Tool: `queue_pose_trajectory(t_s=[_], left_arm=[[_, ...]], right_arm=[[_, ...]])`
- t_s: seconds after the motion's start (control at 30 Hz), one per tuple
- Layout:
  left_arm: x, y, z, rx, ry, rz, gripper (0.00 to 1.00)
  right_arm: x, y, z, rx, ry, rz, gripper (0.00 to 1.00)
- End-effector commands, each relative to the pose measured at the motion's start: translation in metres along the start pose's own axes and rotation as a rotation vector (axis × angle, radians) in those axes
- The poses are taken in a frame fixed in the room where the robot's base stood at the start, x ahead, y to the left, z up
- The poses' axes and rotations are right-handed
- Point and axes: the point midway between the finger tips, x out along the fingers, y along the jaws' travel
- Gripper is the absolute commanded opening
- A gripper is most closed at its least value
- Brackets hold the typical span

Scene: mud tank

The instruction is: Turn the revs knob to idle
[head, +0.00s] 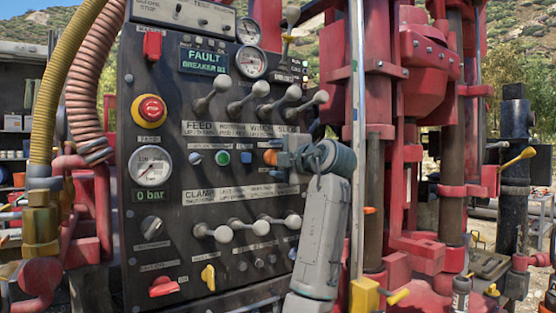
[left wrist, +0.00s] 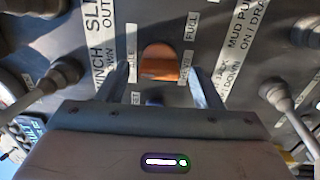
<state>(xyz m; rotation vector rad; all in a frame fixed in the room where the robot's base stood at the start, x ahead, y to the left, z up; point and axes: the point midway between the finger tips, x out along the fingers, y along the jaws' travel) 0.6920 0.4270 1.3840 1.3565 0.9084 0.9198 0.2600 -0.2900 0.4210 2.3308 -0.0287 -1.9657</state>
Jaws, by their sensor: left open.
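The revs knob is an orange knob (head: 270,157) on the dark control panel, right of the green and blue buttons. It also shows in the left wrist view (left wrist: 160,62), between labels that seem to read IDLE and FULL. My left gripper (head: 283,158) is at the panel, in front of the knob. In the left wrist view its two fingers (left wrist: 156,72) are apart, one on each side of the knob, with gaps between them and it. I cannot tell how deep the fingers reach around it. My right gripper is in neither view.
Grey levers (head: 262,89) stick out above the knob and more levers (head: 247,226) below it. A red emergency button (head: 151,109) and a gauge (head: 150,166) sit at the left. Red drill-rig columns (head: 409,60) stand close on the right.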

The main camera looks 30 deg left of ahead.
Motion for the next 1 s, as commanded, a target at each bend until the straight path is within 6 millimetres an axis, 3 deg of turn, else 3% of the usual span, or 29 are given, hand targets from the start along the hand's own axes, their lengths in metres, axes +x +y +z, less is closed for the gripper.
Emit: queue_pose_trajectory(t_s=[0.13,0.2,0.6,1.0], left_arm=[[-0.013,-0.001,0.001,-0.002,-0.002,0.0,0.6],[-0.026,-0.002,0.001,-0.003,-0.004,-0.001,0.6],[-0.098,-0.002,0.001,-0.002,-0.003,-0.001,0.6],[-0.108,0.0,0.0,0.0,0.0,-0.001,0.6]], right_arm=[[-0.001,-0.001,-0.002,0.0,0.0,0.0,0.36],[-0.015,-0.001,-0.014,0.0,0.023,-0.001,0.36],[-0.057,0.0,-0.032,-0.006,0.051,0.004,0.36],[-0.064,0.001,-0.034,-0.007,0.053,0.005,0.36]])
